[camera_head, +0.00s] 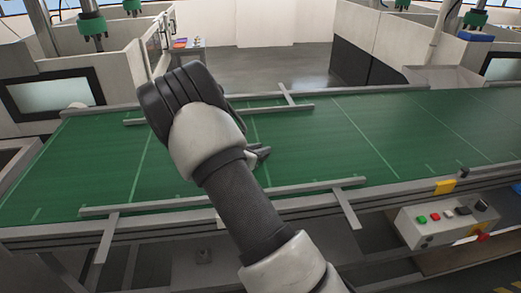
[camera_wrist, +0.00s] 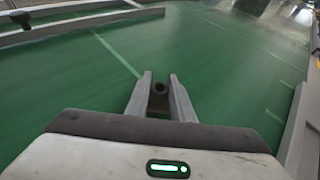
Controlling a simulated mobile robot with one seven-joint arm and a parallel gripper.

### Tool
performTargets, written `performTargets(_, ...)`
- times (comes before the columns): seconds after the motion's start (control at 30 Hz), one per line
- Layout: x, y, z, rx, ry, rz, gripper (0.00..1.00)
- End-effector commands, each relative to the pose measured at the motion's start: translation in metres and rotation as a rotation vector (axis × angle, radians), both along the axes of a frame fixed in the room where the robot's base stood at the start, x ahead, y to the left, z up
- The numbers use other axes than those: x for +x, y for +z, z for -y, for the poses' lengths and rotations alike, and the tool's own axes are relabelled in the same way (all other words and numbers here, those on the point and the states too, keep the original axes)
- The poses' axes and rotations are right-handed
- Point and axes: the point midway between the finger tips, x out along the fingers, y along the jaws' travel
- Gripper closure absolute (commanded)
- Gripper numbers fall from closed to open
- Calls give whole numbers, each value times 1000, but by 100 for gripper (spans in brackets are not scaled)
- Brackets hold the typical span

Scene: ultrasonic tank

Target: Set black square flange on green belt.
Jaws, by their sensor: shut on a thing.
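The green belt (camera_head: 350,140) runs across the head view from left to right, and it fills most of the wrist view (camera_wrist: 225,75). My gripper (camera_head: 262,154) is over the middle of the belt, mostly hidden behind my wrist in the head view. In the wrist view my gripper (camera_wrist: 160,90) is shut on a small dark piece with a round hole, the black square flange (camera_wrist: 159,101). The flange sits between the two fingers, with the belt behind it. I cannot tell whether it touches the belt. In the head view I cannot make the flange out.
Grey guide rails (camera_head: 225,197) run along the belt's near and far sides. A control box (camera_head: 445,222) with coloured buttons hangs at the near right edge. White machine housings stand behind the belt. The belt to the right of my gripper is clear.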

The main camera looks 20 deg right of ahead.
Motion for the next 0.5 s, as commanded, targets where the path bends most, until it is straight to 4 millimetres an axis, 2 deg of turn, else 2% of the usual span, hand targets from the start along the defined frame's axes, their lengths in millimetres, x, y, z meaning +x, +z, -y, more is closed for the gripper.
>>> performTargets(0.37, 0, -5, 1, -1, -1, 3, 100)
performTargets(0.4, 0, -3, 0, 0, -1, 2, 72)
performTargets(0.47, 0, -3, 0, 0, -1, 2, 62)
performTargets(0.5, 0, -4, 0, -1, -1, 1, 60)
